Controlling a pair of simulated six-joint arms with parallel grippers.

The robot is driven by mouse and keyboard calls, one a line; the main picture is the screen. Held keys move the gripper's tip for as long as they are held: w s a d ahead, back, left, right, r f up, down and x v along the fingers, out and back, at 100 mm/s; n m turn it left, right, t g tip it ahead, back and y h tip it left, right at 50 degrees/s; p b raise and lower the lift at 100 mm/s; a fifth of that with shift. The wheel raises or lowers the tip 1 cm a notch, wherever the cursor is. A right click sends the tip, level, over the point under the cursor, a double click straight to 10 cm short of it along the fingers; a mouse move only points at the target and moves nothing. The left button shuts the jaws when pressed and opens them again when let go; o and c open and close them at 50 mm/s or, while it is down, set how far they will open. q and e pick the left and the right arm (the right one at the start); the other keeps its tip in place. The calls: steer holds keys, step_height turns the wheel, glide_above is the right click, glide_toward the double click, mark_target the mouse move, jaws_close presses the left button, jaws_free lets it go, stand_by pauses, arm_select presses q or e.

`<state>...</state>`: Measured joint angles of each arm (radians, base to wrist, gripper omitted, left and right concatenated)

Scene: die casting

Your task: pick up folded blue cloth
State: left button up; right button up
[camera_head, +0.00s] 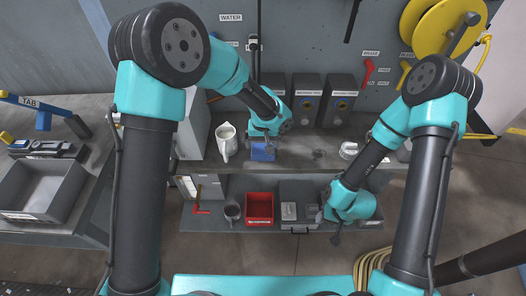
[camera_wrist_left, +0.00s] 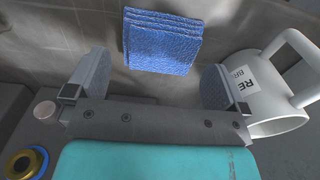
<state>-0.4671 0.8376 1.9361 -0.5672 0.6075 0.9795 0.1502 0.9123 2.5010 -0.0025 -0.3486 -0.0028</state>
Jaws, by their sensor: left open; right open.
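The folded blue cloth (camera_head: 262,153) lies on the upper bench shelf, just right of the white pitcher. In the left wrist view the cloth (camera_wrist_left: 162,42) shows as a stack of folded layers, ahead of the fingers and within the gap between them. My left gripper (camera_head: 266,130) is above and beside the cloth, pointing down. Its two fingers (camera_wrist_left: 153,75) are spread wide and hold nothing. My right gripper (camera_head: 334,222) hangs low at the right, in front of the lower shelf, far from the cloth. It is open and appears empty.
The white pitcher (camera_head: 227,145) stands close to the left gripper; it also shows beside the right finger in the left wrist view (camera_wrist_left: 262,98). Dark boxes (camera_head: 307,100) stand behind the shelf. A red bin (camera_head: 259,208) sits on the lower shelf. The shelf right of the cloth is mostly clear.

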mark_target(263, 149)
arm_select(q)
steer(key=f, duration=0.4)
steer(key=shift+w+f, duration=0.2)
steer(key=c, duration=0.6)
